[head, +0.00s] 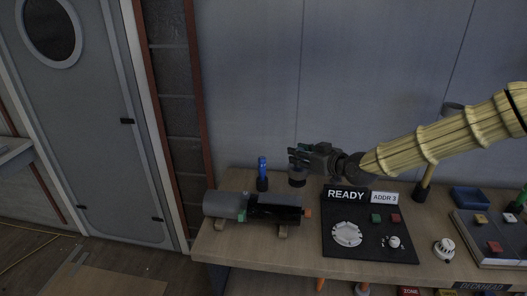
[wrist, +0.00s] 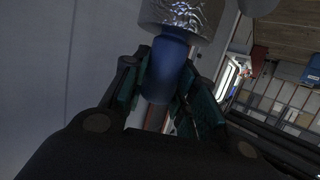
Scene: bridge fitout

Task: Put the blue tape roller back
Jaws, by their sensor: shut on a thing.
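My gripper (head: 293,157) is above the back of the bench, left of the black panel. In the wrist view its fingers (wrist: 160,88) are closed on the blue handle of the tape roller (wrist: 168,70). A crinkled silver-grey head (wrist: 185,14) sits at the handle's end, at the top of the wrist view. In the head view a grey cylinder (head: 297,178) shows just below the fingers and appears to be this head. I cannot tell whether it touches the bench. The blue handle is mostly hidden by the fingers in the head view.
A blue item (head: 262,165) stands upright in a dark cup left of my gripper. A grey and black cylinder (head: 255,207) lies on supports in front. The black READY panel (head: 335,218) is to the right, with a blue tray (head: 470,197) beyond. A wall is close behind.

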